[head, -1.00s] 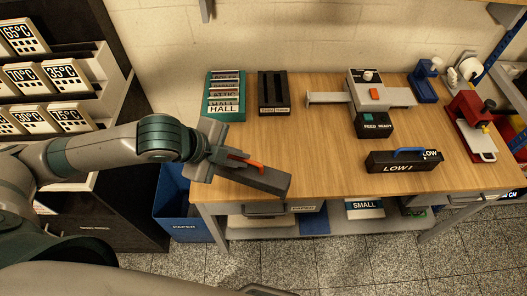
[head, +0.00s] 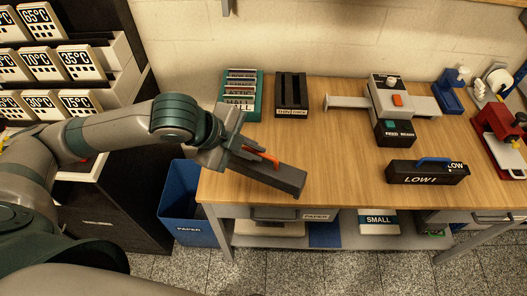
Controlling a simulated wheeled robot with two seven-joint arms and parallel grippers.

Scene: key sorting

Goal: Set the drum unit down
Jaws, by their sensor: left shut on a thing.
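The drum unit (head: 275,178) is a long dark grey block with an orange handle, in the head view at the front left of the wooden table. My left gripper (head: 239,152) is shut on its left end. The unit lies slantwise over the table top, its far end near the front edge. I cannot tell whether it touches the wood or hangs just above it. My gripper's fingers are partly hidden by the wrist and the unit. My right gripper is not in view.
The wooden table (head: 345,160) has free room right of the unit. Behind it stand a green HALL rack (head: 257,99) and a black two-slot holder (head: 291,95). A black LOW box (head: 428,175) is on the right. A blue PAPER bin (head: 184,207) stands below left.

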